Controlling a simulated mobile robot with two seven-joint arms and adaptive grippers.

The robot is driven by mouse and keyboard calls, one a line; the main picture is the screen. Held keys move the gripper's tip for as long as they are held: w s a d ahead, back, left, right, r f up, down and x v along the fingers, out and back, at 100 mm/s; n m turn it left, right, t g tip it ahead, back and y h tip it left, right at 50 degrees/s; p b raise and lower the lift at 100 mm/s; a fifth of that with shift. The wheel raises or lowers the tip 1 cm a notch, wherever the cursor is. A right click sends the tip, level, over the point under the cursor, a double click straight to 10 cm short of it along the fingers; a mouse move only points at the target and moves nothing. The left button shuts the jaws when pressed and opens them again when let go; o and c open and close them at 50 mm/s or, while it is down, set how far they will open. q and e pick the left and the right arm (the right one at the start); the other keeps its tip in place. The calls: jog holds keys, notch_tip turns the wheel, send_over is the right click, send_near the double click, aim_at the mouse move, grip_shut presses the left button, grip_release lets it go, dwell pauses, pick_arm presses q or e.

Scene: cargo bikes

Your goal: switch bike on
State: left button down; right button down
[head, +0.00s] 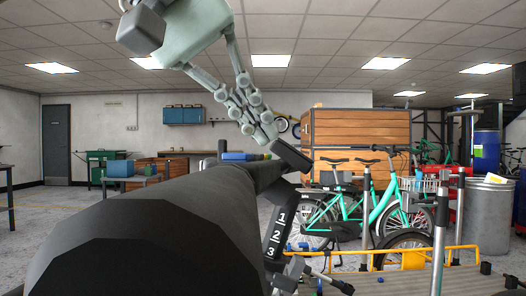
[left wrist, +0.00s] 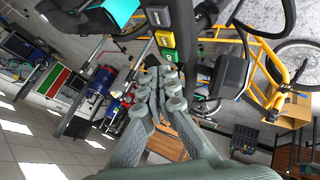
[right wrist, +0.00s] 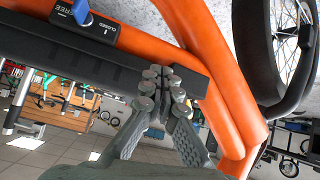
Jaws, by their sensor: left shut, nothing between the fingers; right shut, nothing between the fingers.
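My left gripper (head: 268,138) is shut and empty, above the dark handlebar end in the head view. A dark display unit (left wrist: 158,15) adjoins the block. My right gripper (right wrist: 162,88) is shut and empty in the right wrist view. It is beside a black battery case (right wrist: 95,62) on the orange bike frame (right wrist: 232,100). A blue key (right wrist: 82,12) sits at a label reading CLOSED and FREE.
A green bike (head: 370,200), a yellow rail (head: 420,252), a wooden crate (head: 360,130) and a metal bin (head: 488,215) stand to the right. Open floor (head: 60,205) lies left.

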pick_arm(q)
jog(key=shift+f, duration=0.5)
jog(key=shift+f+b, duration=0.15)
jog(key=shift+b, duration=0.2)
dwell(0.3)
jog(key=shift+r+p, duration=0.65)
jog(key=shift+p, duration=0.05)
jog(key=shift+r, duration=0.1)
notch_tip(320, 180, up, 6)
jog(key=p, duration=0.5)
jog(key=shift+w, duration=0.15)
